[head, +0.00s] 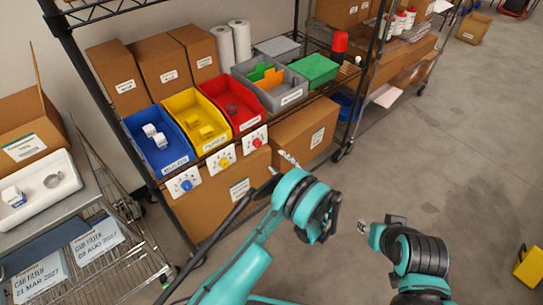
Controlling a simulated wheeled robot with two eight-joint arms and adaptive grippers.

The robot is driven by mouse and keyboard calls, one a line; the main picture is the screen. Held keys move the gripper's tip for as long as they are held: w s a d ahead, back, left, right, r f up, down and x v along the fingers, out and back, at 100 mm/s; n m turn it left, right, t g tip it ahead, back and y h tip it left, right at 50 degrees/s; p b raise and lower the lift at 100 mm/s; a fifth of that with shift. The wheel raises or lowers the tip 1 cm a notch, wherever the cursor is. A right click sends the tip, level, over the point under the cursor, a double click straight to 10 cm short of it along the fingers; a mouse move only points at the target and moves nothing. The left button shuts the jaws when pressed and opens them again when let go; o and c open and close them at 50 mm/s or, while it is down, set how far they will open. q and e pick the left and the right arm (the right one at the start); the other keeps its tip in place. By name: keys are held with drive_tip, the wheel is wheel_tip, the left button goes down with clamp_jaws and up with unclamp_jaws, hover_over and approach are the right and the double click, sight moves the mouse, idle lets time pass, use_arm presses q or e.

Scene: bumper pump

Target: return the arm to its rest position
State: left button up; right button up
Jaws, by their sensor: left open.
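My left arm, teal and black, comes up from the bottom middle of the head view. Its gripper (279,172) is open, with nothing seen between its fingers, in front of the shelf rack and right of the bin labels. My right arm shows at the lower right, over bare floor. The tip of my right gripper (363,227) shows only as a small part, and its jaws cannot be made out.
A blue bin (170,152) with white boxes, a yellow bin (209,139) and a red bin (242,121) stand on the wire shelf. A cart with a white tray (65,190) stands left. Open grey floor (440,150) lies right; a yellow object (529,268) sits there.

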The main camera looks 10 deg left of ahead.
use_arm(q)
drive_tip(key=shift+s+d, duration=0.4)
drive_tip(key=shift+d, duration=0.05)
drive_tip(key=s+a+r+n+g+h, duration=0.2)
drive_tip(key=a+r+n+h, duration=0.1)
drive_tip(key=a+r, duration=0.3)
drive_tip(key=s+a+r+n+g+h, duration=0.2)
drive_tip(key=s+a+r+n+h, duration=0.1)
drive_tip(key=r, duration=0.6)
drive_tip(key=s+r+n+h, duration=0.1)
drive_tip(key=s+n+h, duration=0.3)
drive_tip(key=s, duration=0.7)
drive_tip(key=s+d+r+n+h, duration=0.1)
drive_tip(key=s+n+h, duration=0.3)
drive_tip(key=s, duration=0.8)
drive_tip(key=shift+s+r+n, duration=0.3)
drive_tip(key=shift+r+n, duration=0.45)
drive_tip(key=shift+n, duration=0.05)
